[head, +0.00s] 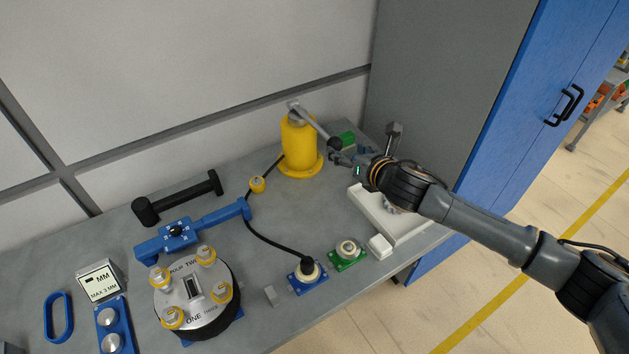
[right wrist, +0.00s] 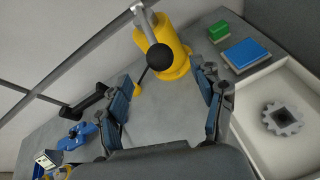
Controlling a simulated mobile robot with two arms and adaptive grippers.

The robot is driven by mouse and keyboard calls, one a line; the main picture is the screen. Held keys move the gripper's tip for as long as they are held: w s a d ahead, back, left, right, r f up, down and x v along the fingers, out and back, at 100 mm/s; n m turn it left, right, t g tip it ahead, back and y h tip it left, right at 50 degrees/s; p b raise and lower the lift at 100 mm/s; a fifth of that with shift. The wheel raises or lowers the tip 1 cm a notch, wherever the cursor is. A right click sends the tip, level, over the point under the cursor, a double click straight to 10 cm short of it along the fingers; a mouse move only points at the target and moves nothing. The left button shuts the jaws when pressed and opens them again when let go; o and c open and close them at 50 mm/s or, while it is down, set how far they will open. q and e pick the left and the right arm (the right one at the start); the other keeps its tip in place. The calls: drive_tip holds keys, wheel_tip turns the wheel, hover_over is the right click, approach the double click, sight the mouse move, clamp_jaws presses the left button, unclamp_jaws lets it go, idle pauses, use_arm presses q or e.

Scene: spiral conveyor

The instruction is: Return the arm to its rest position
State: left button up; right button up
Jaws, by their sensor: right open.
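My right arm reaches in from the right in the head view. Its gripper (head: 338,158) is over the back right of the bench, close to the black ball knob (head: 335,144) on the lever of the yellow pump (head: 299,148). In the right wrist view, my right gripper (right wrist: 164,82) has its two fingers spread wide with nothing between the pads. The knob (right wrist: 160,57) appears ahead of the fingertips, in front of the yellow pump body (right wrist: 178,43); it looks apart from the fingers. My left gripper is in neither view.
A white tray (head: 412,236) with a grey gear (right wrist: 283,118) lies below my right forearm. Green (right wrist: 217,31) and blue (right wrist: 245,53) blocks are beside the pump. A round dial fixture (head: 195,317) and black cable occupy the bench. A blue cabinet (head: 500,120) stands right.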

drive_tip(key=s+a+f+m+g+h, duration=0.1)
drive_tip(key=s+f+m, duration=0.2)
drive_tip(key=s+m, duration=0.5)
drive_tip(key=s+f+m+g+h, duration=0.1)
drive_tip(key=s+f+m, duration=0.3)
drive_tip(key=s+m, duration=0.4)
drive_tip(key=s+d+f+m+g+h, duration=0.2)
drive_tip(key=s+d+f+m+g, duration=0.15)
drive_tip(key=s+d+m, duration=0.7)
drive_tip(key=s+d+f+m+g+h, duration=0.2)
drive_tip(key=s+d+f+m+g, duration=0.15)
drive_tip(key=s+d+m, duration=0.65)
drive_tip(key=s+a+f+b, duration=0.1)
drive_tip(key=s+f+b, duration=0.15)
drive_tip(key=f, duration=1.35)
drive_tip(key=s+a+f+b, duration=0.15)
drive_tip(key=f+b, duration=0.25)
drive_tip(key=f, duration=1.3)
drive_tip(key=s+d+f+g+b, duration=0.1)
drive_tip(key=s+d+f+b, duration=0.2)
drive_tip(key=s+f, duration=1.4)
wheel_tip(320, 180, down, 3)
drive_tip(key=shift+s+d+r+g+h+b, duration=0.15)
drive_tip(key=shift+g+h+b, duration=0.2)
drive_tip(key=shift+b, duration=0.4)
